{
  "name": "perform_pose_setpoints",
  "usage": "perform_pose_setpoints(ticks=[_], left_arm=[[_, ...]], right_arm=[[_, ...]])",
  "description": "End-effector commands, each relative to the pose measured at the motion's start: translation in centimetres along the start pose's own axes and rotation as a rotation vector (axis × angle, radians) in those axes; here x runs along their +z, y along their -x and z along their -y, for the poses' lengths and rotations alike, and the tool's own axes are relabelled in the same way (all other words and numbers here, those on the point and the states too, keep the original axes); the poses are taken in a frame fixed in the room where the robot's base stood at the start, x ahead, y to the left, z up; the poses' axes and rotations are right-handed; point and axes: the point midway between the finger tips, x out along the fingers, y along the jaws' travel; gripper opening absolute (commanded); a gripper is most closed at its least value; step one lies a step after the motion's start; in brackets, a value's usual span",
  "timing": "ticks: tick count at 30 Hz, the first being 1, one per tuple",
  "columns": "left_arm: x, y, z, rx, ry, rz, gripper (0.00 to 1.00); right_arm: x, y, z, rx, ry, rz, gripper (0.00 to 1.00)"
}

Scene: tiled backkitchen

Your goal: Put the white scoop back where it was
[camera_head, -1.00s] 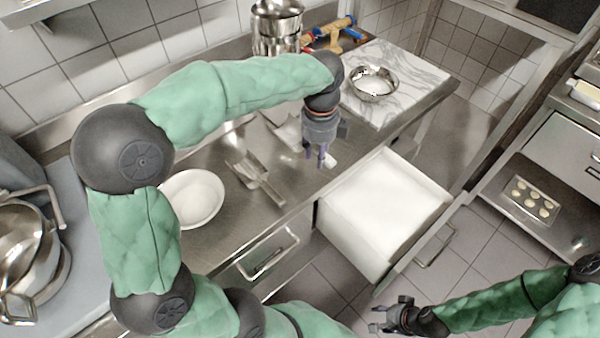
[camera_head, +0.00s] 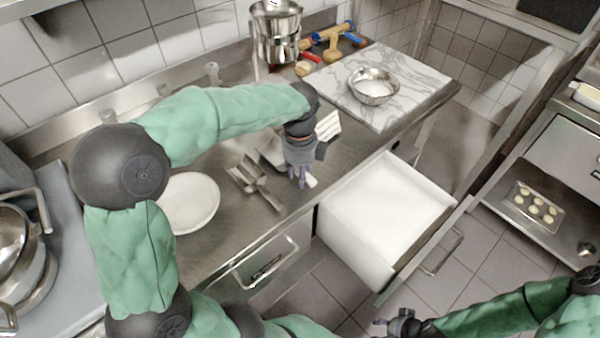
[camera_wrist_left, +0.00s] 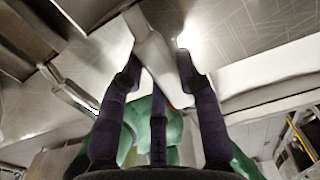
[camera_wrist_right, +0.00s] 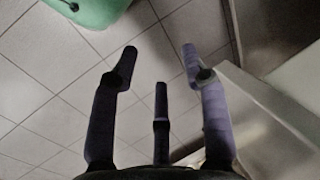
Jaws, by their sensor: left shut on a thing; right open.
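My left gripper (camera_head: 301,181) is over the steel counter near its front edge, left of the open flour drawer. It is shut on a white piece, which I take to be the white scoop (camera_head: 312,181); only a small end shows beside the fingertips. In the left wrist view the scoop (camera_wrist_left: 152,48) is a long white shape between the fingers; the rest is hidden or out of frame. I cannot tell whether it touches the counter. My right gripper (camera_wrist_right: 160,75) is open and empty over the floor tiles.
The drawer (camera_head: 350,250) stands open, filled with white. A marble board (camera_head: 420,80) bears a metal bowl (camera_head: 374,84). Steel pots (camera_head: 275,35) stand behind.

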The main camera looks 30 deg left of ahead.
Motion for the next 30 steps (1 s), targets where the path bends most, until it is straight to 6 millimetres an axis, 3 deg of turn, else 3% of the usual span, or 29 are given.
perform_pose_setpoints(ticks=[5, 6, 8, 20, 23, 30], left_arm=[[0.0, -0.3, 0.0, 0.0, 0.0, 0.0, 0.0], [0.0, -0.3, 0.0, 0.0, 0.0, 0.0, 0.45], [0.0, -0.3, 0.0, 0.0, 0.0, 0.0, 0.57], [0.0, 0.2, 0.0, -0.001, 0.0, 0.0, 0.57], [0.0, 1.4, 0.1, -0.002, 0.0, 0.001, 0.57], [0.0, 6.2, 0.1, -0.003, -0.001, 0.002, 0.57]], right_arm=[[0.0, -0.1, 0.0, 0.0, 0.0, 0.0, 0.46], [0.0, -0.1, 0.0, 0.0, 0.0, 0.0, 0.46], [0.0, -0.1, 0.0, 0.0, 0.0, 0.0, 0.46], [0.0, 0.1, 0.0, 0.0, 0.0, 0.0, 0.46], [0.0, 0.6, 0.2, 0.0, 0.0, 0.0, 0.46], [0.1, 2.5, 0.9, 0.0, 0.0, 0.0, 0.46]])
